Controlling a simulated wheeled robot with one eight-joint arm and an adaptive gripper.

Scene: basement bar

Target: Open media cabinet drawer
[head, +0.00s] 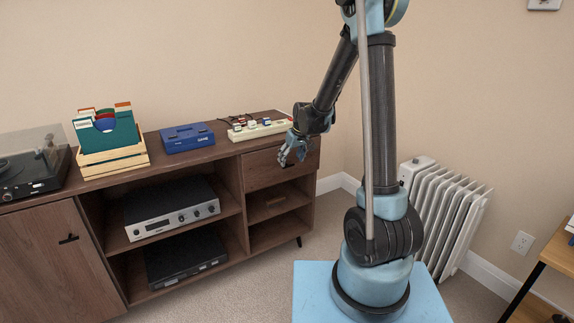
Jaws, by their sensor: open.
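The media cabinet (163,163) is long, dark brown wood and stands against the left wall. Its drawer (262,168) is at the upper right end, above two open shelf spaces, and its front looks flush with the cabinet. A small dark handle (289,164) shows on the right part of the drawer front, partly behind my gripper. My gripper (291,162) is open and empty, pointing down in front of the drawer near the handle. I cannot tell whether it touches the handle.
A power strip (262,129), a blue case (187,138), a record crate (112,162) and a turntable (30,172) stand on the cabinet top. A silver receiver (171,208) and a black device (186,262) fill the shelves. A white radiator (440,215) stands right of my arm.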

